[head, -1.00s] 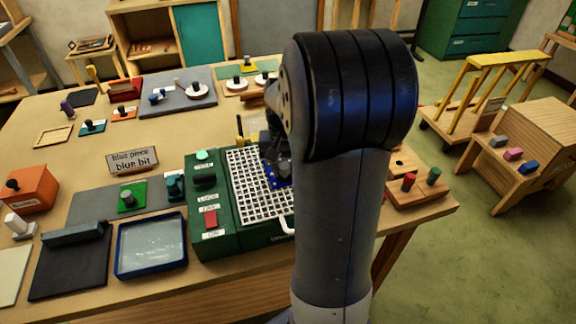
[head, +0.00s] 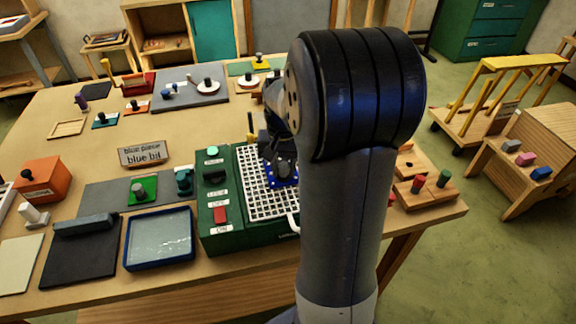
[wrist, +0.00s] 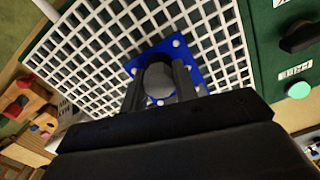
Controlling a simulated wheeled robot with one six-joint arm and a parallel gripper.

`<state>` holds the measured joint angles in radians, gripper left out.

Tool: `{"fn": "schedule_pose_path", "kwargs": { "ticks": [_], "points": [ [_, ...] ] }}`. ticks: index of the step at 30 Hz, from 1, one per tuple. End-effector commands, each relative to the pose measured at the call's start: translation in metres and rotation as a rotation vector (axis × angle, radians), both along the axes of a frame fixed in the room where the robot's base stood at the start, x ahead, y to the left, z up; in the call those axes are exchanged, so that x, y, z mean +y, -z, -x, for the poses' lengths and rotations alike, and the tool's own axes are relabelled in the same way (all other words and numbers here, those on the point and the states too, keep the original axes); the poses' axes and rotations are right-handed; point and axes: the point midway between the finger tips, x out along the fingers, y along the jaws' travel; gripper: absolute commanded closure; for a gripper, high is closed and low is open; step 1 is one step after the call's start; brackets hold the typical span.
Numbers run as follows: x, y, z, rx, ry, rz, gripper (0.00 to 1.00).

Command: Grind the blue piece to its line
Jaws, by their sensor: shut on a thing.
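The blue piece (wrist: 187,54) lies on or just over the white grid of the grinder, with a grey round knob on it and pale dots near its corners. My gripper (wrist: 165,82) is shut on the knob of the blue piece. In the head view the blue piece (head: 284,178) shows beside my arm, partly hidden by it. The grinder (head: 222,236) is a green box with a white grid (head: 262,200), a red switch (head: 220,214) between OFF and ON labels, a dark lever and a pale green button (head: 212,151). Contact with the bit is hidden.
A sign (head: 142,152) reads "blue piece blue bit". A blue-rimmed water tray (head: 128,250), a dark mat and a green piece (head: 150,186) stand left of the grinder. A wooden block with red and green pegs (head: 440,192) is at right.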

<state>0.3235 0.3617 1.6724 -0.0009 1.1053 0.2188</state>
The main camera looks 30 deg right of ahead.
Motion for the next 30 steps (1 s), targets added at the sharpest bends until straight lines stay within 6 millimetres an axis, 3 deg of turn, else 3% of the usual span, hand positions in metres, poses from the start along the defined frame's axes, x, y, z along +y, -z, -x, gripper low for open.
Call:
{"fn": "schedule_pose_path", "kwargs": {
  "ticks": [19,30],
  "points": [
    [-0.005,-0.001,0.000,-0.007,-0.001,0.003,0.92],
    [0.000,0.000,0.018,-0.004,-0.001,0.001,0.92]
  ]
}}
